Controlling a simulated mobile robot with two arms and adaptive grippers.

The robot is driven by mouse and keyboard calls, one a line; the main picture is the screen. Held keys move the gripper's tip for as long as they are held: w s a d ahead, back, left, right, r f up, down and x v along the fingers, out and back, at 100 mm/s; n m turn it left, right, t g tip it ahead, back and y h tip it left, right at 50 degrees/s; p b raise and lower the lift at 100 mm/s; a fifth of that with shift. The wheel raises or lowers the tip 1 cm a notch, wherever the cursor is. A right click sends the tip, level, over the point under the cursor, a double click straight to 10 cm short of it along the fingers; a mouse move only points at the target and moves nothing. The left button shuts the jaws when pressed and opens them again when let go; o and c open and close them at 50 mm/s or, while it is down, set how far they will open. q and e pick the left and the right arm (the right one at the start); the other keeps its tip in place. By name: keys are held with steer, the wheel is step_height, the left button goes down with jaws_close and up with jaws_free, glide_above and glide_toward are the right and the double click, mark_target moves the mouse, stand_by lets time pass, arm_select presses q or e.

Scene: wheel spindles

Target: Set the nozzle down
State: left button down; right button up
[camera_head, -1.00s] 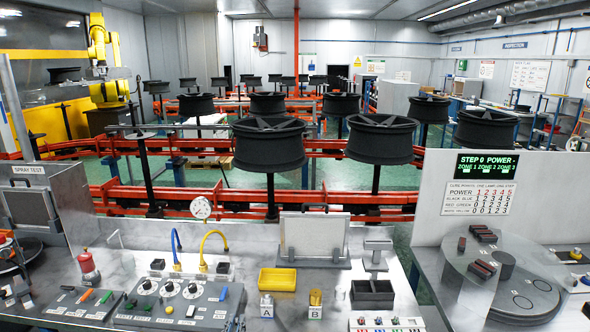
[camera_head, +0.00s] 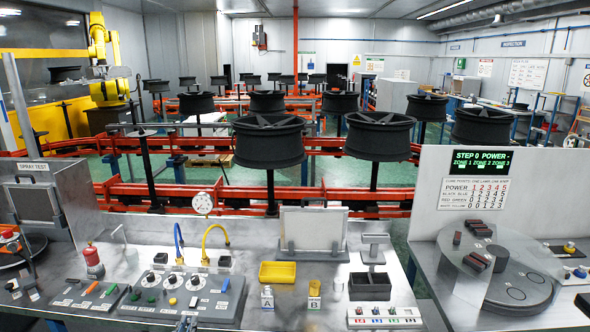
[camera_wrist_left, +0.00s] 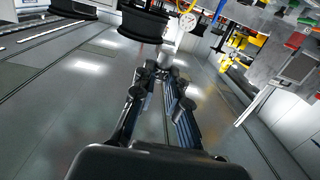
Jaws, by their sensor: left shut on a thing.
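My left gripper (camera_wrist_left: 166,82) shows in the left wrist view with its two dark fingers shut on a small silver-grey piece, which looks like the nozzle (camera_wrist_left: 168,56). The grip hides part of the piece. In the head view only the tip of my left gripper (camera_head: 187,322) shows at the bottom edge, in front of the knob panel (camera_head: 205,300); the held piece is too small to make out there. Labelled stands A (camera_head: 267,303) and B (camera_head: 314,303) are on the bench to the right. My right gripper is not in view.
A yellow tray (camera_head: 283,272), a black bin (camera_head: 369,287) and a white board (camera_head: 312,232) stand on the grey bench. Blue and yellow hoses (camera_head: 216,230) and a gauge (camera_head: 202,204) rise behind the knob panel.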

arm_select(q)
steer(key=s+a+r+y, duration=0.1)
steer(key=a+r, duration=0.3)
steer(key=a, duration=0.6)
steer(key=a+r+y, duration=0.1)
steer(key=a+r, duration=0.3)
steer(key=a, duration=0.7)
steer(key=s+d+f+m+h, duration=0.35)
steer(key=s+d+h, duration=0.35)
steer(key=s+d, duration=0.8)
steer(key=shift+s+d+r+n+y, duration=1.05)
steer(key=shift+s+d+r, duration=0.95)
steer(key=shift+s+d, duration=1.45)
steer(key=shift+s+d+r+n+y, duration=0.7)
steer(key=shift+s+d+r+y, duration=0.9)
steer(key=shift+s+d, duration=1.8)
step_height(320, 180, down, 14)
steer(key=w+b, duration=0.1)
steer(key=b, duration=1.3)
steer(key=shift+d+f, duration=0.25)
steer(key=shift+d, duration=0.2)
